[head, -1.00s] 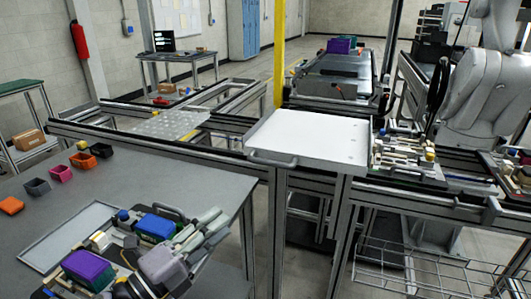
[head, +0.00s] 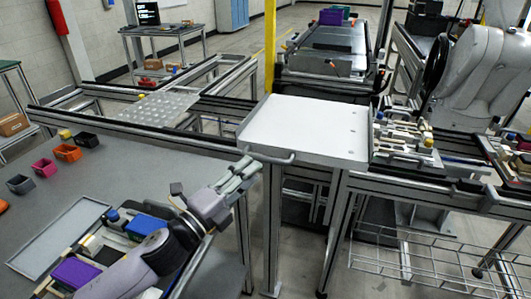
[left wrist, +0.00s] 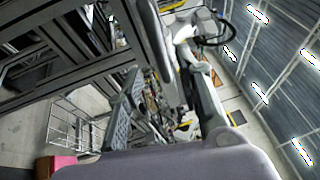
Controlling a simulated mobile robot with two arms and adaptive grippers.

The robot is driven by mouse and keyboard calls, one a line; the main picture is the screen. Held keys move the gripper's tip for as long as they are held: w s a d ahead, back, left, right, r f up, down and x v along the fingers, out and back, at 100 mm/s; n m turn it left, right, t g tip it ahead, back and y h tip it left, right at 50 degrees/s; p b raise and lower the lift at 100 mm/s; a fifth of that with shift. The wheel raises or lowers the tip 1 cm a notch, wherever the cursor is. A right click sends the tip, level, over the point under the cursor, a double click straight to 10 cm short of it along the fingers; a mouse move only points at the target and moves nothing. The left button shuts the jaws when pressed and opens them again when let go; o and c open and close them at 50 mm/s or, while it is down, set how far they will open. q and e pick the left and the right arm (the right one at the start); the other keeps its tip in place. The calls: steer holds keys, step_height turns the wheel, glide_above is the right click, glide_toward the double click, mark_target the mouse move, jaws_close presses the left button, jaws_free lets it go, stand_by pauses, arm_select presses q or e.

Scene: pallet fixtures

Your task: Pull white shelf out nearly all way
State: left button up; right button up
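The white shelf (head: 305,128) is a flat tray on the rail frame in the middle of the head view. Its bar handle (head: 272,158) runs along the front edge. My left gripper (head: 250,168) reaches up from the lower left, with its fingertips close to the left end of the handle. I cannot tell whether they touch it. In the left wrist view, the left gripper's fingers (left wrist: 165,110) stand apart with a gap between them and no handle clearly seen there. My right gripper is not in view.
A grey table (head: 110,185) with small coloured bins and a metal tray (head: 60,235) lies at left. A fixture with parts (head: 402,145) sits right of the shelf. A wire basket (head: 435,250) hangs below right. Floor shows in front of the shelf.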

mark_target(266, 160)
arm_select(q)
steer(key=p+x, duration=0.1)
steer(key=x, duration=0.5)
steer(key=shift+w+d+r, duration=0.1)
steer(key=shift+c, duration=0.2)
jaws_close()
stand_by(0.5)
